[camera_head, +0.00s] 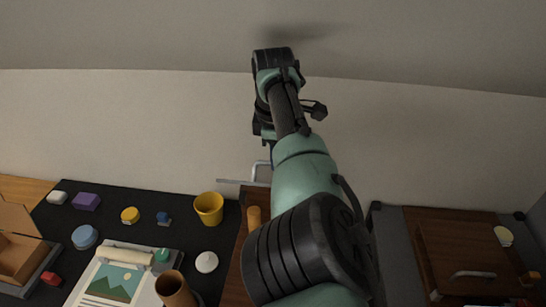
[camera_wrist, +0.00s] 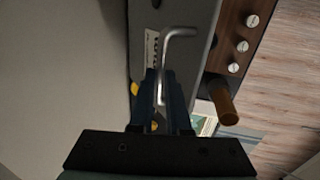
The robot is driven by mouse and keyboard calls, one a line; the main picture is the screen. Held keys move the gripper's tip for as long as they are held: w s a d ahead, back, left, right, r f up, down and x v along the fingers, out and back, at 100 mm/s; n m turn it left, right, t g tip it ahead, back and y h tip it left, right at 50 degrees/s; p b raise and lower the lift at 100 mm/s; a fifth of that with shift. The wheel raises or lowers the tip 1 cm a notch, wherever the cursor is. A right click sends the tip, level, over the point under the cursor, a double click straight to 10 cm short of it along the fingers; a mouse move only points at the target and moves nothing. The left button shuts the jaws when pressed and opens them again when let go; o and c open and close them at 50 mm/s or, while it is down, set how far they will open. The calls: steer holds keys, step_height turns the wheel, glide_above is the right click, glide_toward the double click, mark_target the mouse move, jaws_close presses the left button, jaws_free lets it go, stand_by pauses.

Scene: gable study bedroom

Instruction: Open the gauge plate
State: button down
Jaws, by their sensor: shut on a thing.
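The gauge plate (camera_wrist: 194,67) is a grey panel with a small printed scale strip and a bent metal handle (camera_wrist: 179,32) in the wrist view. In the head view its thin grey edge (camera_head: 231,182) and part of the handle (camera_head: 260,171) show just below my wrist. My gripper (camera_wrist: 161,74) has its two blue fingers on either side of the handle's lower bar and is shut on it. In the head view my fingertips are mostly hidden behind my arm. How far the plate is open cannot be told.
Beside the plate is a brown wooden panel with white knobs (camera_wrist: 242,46) and a round wooden peg (camera_wrist: 224,103). A black desk at lower left holds a yellow cup (camera_head: 208,209), a picture sheet (camera_head: 116,282) and small blocks. A wooden cabinet (camera_head: 445,240) stands right.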

steer(key=shift+d+f, duration=0.1)
steer(key=shift+f, duration=0.25)
